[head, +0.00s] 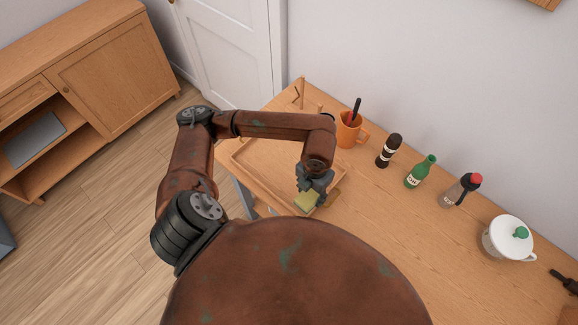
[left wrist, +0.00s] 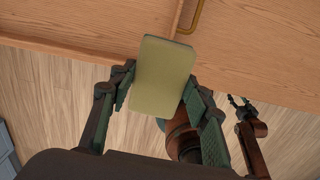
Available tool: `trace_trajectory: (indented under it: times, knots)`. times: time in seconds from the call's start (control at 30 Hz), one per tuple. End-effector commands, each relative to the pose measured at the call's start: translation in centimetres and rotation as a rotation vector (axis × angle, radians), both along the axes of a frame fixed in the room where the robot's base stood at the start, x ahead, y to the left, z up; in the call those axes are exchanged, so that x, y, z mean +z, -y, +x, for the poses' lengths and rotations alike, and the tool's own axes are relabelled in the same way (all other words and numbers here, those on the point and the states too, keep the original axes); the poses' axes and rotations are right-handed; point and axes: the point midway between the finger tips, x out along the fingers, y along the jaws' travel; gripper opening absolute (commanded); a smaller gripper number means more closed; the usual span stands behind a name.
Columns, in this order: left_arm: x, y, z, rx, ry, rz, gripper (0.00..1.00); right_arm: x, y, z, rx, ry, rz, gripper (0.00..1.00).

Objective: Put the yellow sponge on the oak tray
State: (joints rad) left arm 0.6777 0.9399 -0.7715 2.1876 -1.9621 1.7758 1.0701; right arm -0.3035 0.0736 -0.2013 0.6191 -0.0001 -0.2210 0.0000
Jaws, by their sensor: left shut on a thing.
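My left gripper (head: 309,195) is shut on the yellow sponge (head: 306,202). In the left wrist view the sponge (left wrist: 164,76) is a flat pale yellow block between the two fingers (left wrist: 158,100). The oak tray (head: 236,160) lies on the table with a low rim, partly hidden behind my left forearm. The sponge is at the tray's near right end, beside a brass handle (left wrist: 190,14). I cannot tell the gap below the sponge. A dark gripper, seemingly my right one (left wrist: 238,101), shows small in the left wrist view; its jaws are unclear.
The table front (head: 400,225) is clear. A cabinet (head: 115,70) stands left.

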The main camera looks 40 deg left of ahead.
Motion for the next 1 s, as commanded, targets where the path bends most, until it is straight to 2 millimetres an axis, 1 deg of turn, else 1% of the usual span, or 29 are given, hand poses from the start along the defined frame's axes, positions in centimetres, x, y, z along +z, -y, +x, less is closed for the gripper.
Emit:
trace_trajectory:
  times: [0.07,0.17,0.47,0.5,0.6,0.7,0.8,0.93,1.0]
  knots:
    - [-0.2,-0.4,0.4,0.027,-0.001,0.001,0.21,0.3,0.2,0.1,0.001,0.001,-0.002,0.5]
    - [-0.8,-1.6,1.6,0.037,-0.002,0.003,0.21,0.9,0.4,0.3,0.002,0.002,-0.004,0.5]
    - [-3.8,-6.3,6.8,0.034,-0.002,0.001,0.21,3.0,1.0,0.5,0.003,0.006,-0.01,0.5]
    - [-4.8,-6.6,7.2,0.032,-0.004,0.0,0.21,3.2,1.0,0.5,0.003,0.006,-0.01,0.5]
    - [-6.7,-7.6,8.3,0.031,-0.004,0.0,0.21,3.6,1.0,0.5,0.003,0.007,-0.01,0.5]
    - [-8.1,-8.4,9.2,0.029,-0.001,0.0,0.21,4.0,1.0,0.5,0.002,0.007,-0.01,0.5]
    - [-8.9,-8.8,9.7,0.028,-0.001,-0.001,0.21,4.1,1.0,0.6,0.002,0.008,-0.01,0.5]
    - [-9.7,-9.2,10.1,0.028,-0.001,0.0,0.21,4.2,0.8,0.6,0.001,0.008,-0.008,0.5]
    - [-10.5,-9.4,10.2,0.027,-0.004,0.0,0.21,4.7,0.6,0.6,0.001,0.009,-0.006,0.5]
